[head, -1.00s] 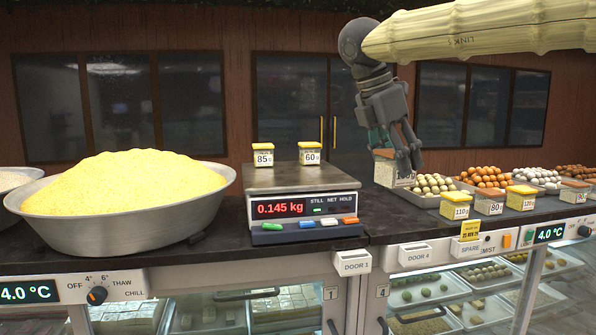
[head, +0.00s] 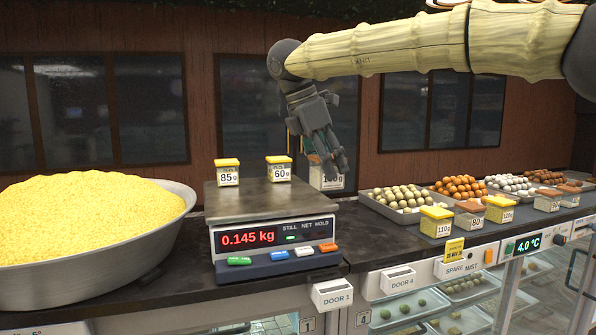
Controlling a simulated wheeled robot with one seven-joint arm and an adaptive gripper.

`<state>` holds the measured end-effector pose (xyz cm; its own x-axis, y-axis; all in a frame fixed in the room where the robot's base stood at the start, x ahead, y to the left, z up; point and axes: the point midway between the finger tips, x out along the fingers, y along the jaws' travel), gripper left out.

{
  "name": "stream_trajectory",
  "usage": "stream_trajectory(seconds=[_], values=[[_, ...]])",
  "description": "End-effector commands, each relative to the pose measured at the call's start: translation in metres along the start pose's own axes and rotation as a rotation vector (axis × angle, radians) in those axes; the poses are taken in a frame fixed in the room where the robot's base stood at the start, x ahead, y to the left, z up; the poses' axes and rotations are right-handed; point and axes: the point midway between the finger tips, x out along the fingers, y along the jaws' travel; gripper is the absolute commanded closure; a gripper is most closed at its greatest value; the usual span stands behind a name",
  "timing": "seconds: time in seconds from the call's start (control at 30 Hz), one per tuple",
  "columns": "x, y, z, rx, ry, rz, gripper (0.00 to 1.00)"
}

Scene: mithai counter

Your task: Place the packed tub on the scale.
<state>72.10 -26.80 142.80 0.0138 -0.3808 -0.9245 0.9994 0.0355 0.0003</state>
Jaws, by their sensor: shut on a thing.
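The scale (head: 270,243) stands on the dark counter and reads 0.145 kg. Two yellow-lidded tubs stand on its metal pan (head: 258,203): the 85 g tub (head: 228,175) at the back left and the 60 g tub (head: 279,171) toward the back right. My gripper (head: 333,168) points down at the pan's back right corner, shut on a small clear tub (head: 322,182) with a white label. The fingers hide its lid and part of the label's number. I cannot tell whether this held tub is over the pan's edge or behind it.
A wide metal bowl (head: 150,243) of yellow grains stands left of the scale. Right of it are trays of round sweets (head: 400,198) and a row of small tubs, including a 110 g tub (head: 436,223). The pan's front is bare.

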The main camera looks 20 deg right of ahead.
Motion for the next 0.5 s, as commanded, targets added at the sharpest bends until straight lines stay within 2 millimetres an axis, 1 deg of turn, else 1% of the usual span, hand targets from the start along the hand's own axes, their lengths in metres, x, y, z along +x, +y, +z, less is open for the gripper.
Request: stream_trajectory(seconds=[0.03,0.3,0.4,0.5], values=[[-0.004,0.009,-0.004,-0.001,-0.001,-0.001,0.68],[-0.008,0.052,-0.026,-0.003,0.000,0.000,0.68],[-0.009,0.064,-0.032,-0.004,0.000,0.001,0.68],[-0.008,0.070,-0.036,-0.004,0.000,0.001,0.68]])
